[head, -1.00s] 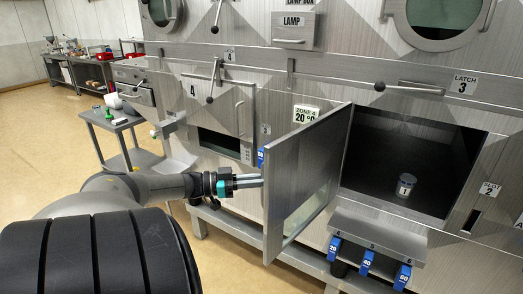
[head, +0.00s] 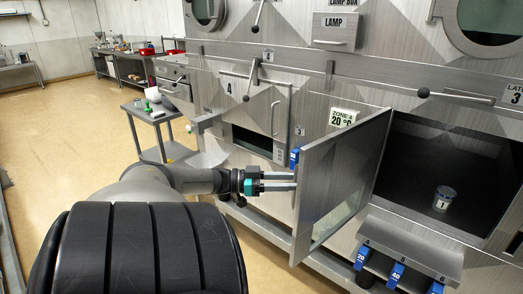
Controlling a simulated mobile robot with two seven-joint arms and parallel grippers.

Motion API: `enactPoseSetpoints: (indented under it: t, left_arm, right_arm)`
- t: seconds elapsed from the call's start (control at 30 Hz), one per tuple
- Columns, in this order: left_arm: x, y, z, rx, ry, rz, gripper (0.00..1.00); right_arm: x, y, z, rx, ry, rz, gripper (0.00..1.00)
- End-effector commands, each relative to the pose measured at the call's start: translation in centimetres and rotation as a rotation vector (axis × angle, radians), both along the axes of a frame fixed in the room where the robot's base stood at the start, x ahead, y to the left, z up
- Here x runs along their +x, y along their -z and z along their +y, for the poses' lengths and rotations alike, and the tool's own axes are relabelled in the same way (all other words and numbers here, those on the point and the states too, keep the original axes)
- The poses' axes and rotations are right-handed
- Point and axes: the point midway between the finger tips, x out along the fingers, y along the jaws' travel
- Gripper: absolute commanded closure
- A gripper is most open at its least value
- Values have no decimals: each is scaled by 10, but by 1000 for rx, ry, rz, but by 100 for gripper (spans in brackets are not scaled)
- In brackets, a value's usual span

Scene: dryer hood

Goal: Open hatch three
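The hatch door (head: 338,172), a grey steel panel with a glass pane low down, stands swung out from the machine front. The opening beside it (head: 425,165) is uncovered and dark inside. A lever (head: 455,95) and a label reading "LATCH 3" (head: 515,93) are above the opening. My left gripper (head: 290,181) is at the door's free left edge, fingers pointing right with a gap between them. I cannot tell whether the fingertips touch the door. My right gripper is not in view.
A small jar marked 1 (head: 444,199) stands inside the opening. A ledge with blue tags (head: 410,245) juts out below it. Hatch 4 (head: 260,105) is to the left, above a low dark opening. A small side table (head: 150,112) stands farther left. The floor on the left is mostly clear.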

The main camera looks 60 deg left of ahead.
Motion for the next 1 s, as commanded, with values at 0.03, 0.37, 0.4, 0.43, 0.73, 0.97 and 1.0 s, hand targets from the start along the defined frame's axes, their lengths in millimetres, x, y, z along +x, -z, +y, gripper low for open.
enactPoseSetpoints:
  t: [0.03, 0.37, 0.4, 0.43, 0.73, 0.97, 1.0]
  left_arm:
    - [-8, 1, 4, 1, -2, 5, 56]
    - [-80, 3, 38, 5, -4, 4, 56]
    - [-87, 3, 42, 5, -3, 3, 56]
    - [-92, 3, 44, 4, -4, 3, 56]
    - [-122, 1, 58, 2, -1, 0, 56]
    - [-125, -1, 58, 0, 1, -1, 56]
    - [-125, -1, 58, 0, 1, -1, 56]
  right_arm:
    - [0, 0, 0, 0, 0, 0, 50]
    - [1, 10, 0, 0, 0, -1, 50]
    - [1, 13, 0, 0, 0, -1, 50]
    - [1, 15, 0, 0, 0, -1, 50]
    - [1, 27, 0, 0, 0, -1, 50]
    - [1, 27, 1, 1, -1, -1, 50]
    - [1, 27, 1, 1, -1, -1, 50]
